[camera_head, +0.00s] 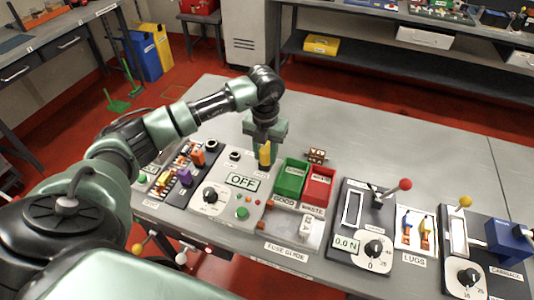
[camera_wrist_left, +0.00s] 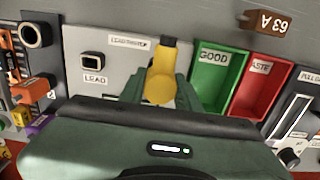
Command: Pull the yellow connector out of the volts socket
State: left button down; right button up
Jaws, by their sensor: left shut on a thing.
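The yellow connector (camera_head: 265,156) is upright at the back right of the grey test panel (camera_head: 208,213). It also shows in the left wrist view (camera_wrist_left: 160,86), with a black end. My left gripper (camera_head: 264,141) points down from above and is shut on it; in the left wrist view the fingers (camera_wrist_left: 160,92) are on both sides of it. The volts socket cannot be made out, and I cannot tell whether the connector is still seated or clear of the panel. A socket marked LEAD (camera_wrist_left: 93,64) beside it is empty. My right gripper is not in view.
A green GOOD bin (camera_head: 291,177) and a red WASTE bin (camera_head: 318,186) stand close right of the connector. A brown 63 A block (camera_head: 316,155) lies behind them. Orange and purple parts are left of the panel. The table behind is clear.

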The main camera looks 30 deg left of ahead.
pick_arm(q)
jog(key=shift+r, duration=0.3)
jog(key=shift+w+r, duration=0.1)
jog(key=shift+r+p, duration=0.4)
jog(key=shift+r+p, duration=0.3)
jog(key=shift+r, duration=0.15)
jog(key=shift+r, duration=0.3)
jog(key=shift+r+p, duration=0.3)
jog(key=shift+p, duration=0.1)
jog(key=shift+r+p, duration=1.55)
jog(key=shift+r, duration=0.9)
